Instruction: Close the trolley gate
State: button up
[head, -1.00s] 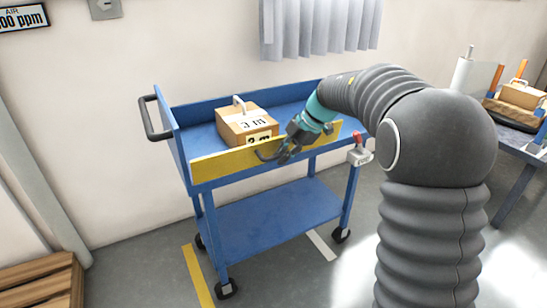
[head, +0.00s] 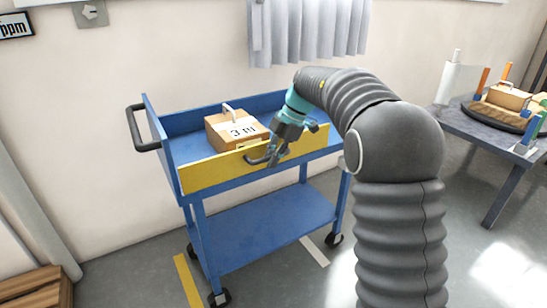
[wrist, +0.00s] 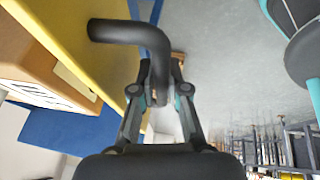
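The blue trolley (head: 265,228) stands against the wall. Its yellow gate (head: 205,176) runs along the front edge of the top deck and looks close to upright. Whether it is latched cannot be seen. In the wrist view the gate (wrist: 75,30) fills the upper left, and its bent black handle (wrist: 125,31) sticks out from it. My gripper (head: 268,156) is at the front of the gate, near its middle. In the wrist view my gripper's fingers (wrist: 161,75) close in on both sides of the handle's end.
A cardboard box (head: 228,131) marked "3 m" sits on the top deck just behind the gate. A grey table (head: 480,130) with goods stands at the right. A wooden pallet (head: 35,288) lies at the lower left. Floor in front is open.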

jog(key=o, duration=0.4)
jog(key=shift+w, duration=0.1)
jog(key=shift+r, duration=0.1)
jog(key=v, duration=1.1)
jog(key=shift+d+r, duration=0.15)
jog(key=shift+r, duration=0.25)
